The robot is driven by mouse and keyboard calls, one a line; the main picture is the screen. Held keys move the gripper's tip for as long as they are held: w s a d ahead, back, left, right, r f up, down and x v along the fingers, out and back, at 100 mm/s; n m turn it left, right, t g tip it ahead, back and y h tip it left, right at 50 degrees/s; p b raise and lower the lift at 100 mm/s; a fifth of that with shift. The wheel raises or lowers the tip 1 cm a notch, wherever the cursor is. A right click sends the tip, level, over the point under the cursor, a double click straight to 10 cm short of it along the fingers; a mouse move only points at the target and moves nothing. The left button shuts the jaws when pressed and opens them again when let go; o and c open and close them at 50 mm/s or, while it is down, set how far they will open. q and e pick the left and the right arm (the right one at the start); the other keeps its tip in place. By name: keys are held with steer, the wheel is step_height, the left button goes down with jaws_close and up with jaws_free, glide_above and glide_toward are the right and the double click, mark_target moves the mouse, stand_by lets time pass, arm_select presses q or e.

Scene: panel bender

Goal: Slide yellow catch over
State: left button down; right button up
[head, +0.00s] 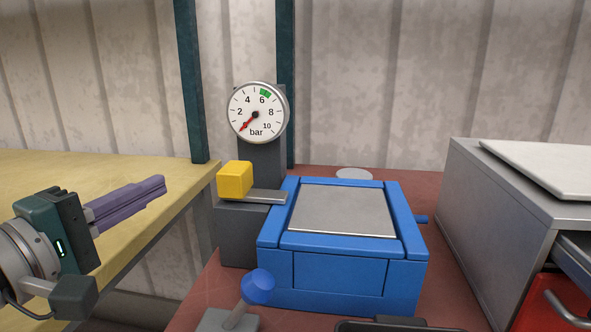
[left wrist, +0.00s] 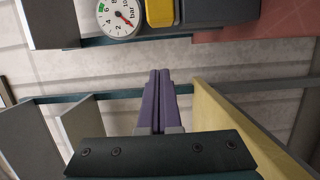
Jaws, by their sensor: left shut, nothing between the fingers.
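The yellow catch (head: 235,179) is a block on a flat grey bar at the left of the blue panel bender (head: 340,268). The bar reaches to the bender's left edge, by the grey sheet (head: 342,210). My left gripper (head: 162,183) is shut and empty, to the left of the catch and apart from it, in front of the yellow table. In the left wrist view, the purple fingers (left wrist: 158,74) are together, and the yellow catch (left wrist: 160,12) shows beyond their tips at the top. My right gripper is not in view.
A pressure gauge (head: 257,113) stands behind the catch, its red needle near the low end. A blue-knobbed lever (head: 258,287) stands in front of the bender. A grey cabinet (head: 500,230) is at the right, and a yellow table (head: 90,180) at the left.

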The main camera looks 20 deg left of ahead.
mark_target(230, 183)
arm_select(q)
steer(key=w+d+p, duration=0.1)
steer(key=w+d, duration=0.3)
steer(key=w, duration=0.1)
steer(key=shift+w+p, duration=0.25)
steer(key=shift+p, duration=0.15)
steer(key=d, duration=0.2)
steer(key=w+d+p, duration=0.1)
steer(key=d, duration=0.1)
steer(key=shift+a, duration=0.1)
